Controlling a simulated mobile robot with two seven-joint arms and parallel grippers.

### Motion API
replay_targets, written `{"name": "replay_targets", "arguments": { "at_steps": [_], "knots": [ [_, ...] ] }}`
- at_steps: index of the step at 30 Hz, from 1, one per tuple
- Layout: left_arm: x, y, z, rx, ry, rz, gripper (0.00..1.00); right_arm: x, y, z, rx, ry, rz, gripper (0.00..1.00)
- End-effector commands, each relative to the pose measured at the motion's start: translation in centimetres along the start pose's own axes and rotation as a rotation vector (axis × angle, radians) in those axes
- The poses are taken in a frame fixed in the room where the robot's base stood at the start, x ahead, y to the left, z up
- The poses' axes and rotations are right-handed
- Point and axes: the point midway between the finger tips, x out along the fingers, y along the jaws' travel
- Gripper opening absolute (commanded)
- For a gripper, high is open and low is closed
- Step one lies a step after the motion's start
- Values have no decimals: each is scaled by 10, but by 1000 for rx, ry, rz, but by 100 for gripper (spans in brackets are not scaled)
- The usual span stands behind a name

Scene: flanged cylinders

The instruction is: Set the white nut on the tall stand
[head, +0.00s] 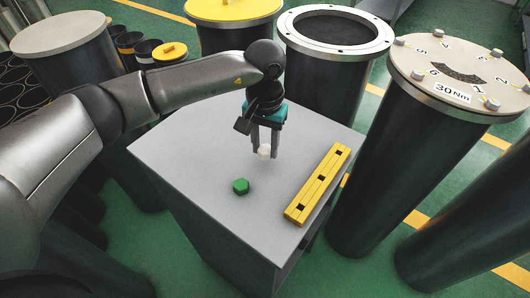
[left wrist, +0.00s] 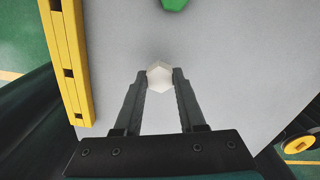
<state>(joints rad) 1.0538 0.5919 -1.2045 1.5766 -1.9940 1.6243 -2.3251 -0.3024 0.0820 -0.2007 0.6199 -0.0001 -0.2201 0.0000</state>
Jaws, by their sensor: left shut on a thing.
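My left gripper (head: 265,153) points down over the grey-topped stand (head: 190,150). It is shut on the white nut (head: 264,151), held between the fingertips. The nut also shows in the left wrist view (left wrist: 160,76), between the two dark fingers. I cannot tell whether the nut touches the grey top or hangs just above it. Which thing is the tall stand is not clear from the pictures. My right gripper is not in view.
A green nut (head: 240,186) and a yellow bar with square holes (head: 318,185) lie on the grey top. A tall flanged cylinder with bolts and numbers (head: 455,60) stands right. An open-ringed cylinder (head: 335,30) and a yellow-topped one (head: 235,8) stand behind.

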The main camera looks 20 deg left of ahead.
Motion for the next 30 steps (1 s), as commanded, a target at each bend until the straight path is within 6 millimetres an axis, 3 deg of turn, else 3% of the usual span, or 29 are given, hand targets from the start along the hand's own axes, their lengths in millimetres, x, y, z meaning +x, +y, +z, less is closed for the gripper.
{"name": "replay_targets", "arguments": {
  "at_steps": [6, 18, 19, 26, 30],
  "knots": [
    [31, 0, 1, 0, -2, 0, 0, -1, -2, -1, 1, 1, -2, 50],
    [36, 0, 0, 0, 0, -1, 0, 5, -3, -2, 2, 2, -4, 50],
    [35, 0, 0, 0, 0, -1, 43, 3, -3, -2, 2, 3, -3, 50],
    [35, 0, 0, 0, -1, -1, 69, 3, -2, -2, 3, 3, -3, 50],
    [34, 0, 0, 0, -1, -1, 69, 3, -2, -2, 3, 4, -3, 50]
  ]
}}
